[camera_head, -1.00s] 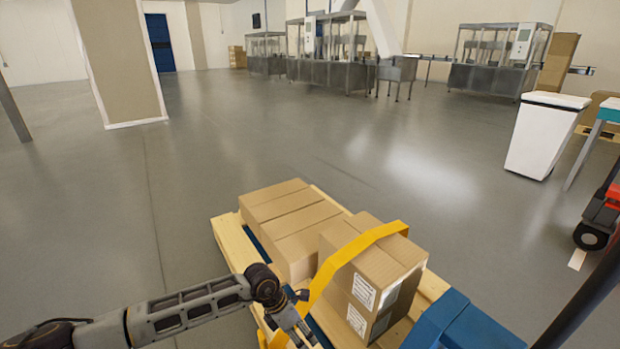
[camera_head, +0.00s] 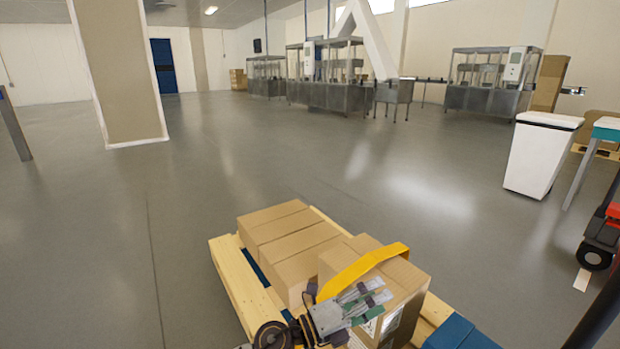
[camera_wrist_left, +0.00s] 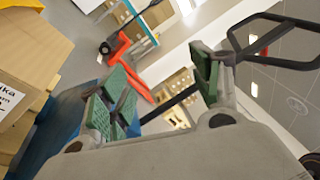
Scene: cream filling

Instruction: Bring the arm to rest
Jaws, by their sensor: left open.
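My left gripper (camera_head: 372,301) is in front of the stacked cardboard boxes at the lower middle of the head view. It is open and empty, its fingers pointing right. In the left wrist view its two green-padded fingers (camera_wrist_left: 162,88) stand apart with nothing between them. The arm behind it is mostly below the picture's edge. My right gripper is not in view.
Cardboard boxes (camera_head: 290,240) lie on a wooden pallet (camera_head: 236,285). A white bin (camera_head: 540,155) stands right, near a red wheeled machine (camera_head: 602,235). The grey floor (camera_head: 90,240) at left is clear.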

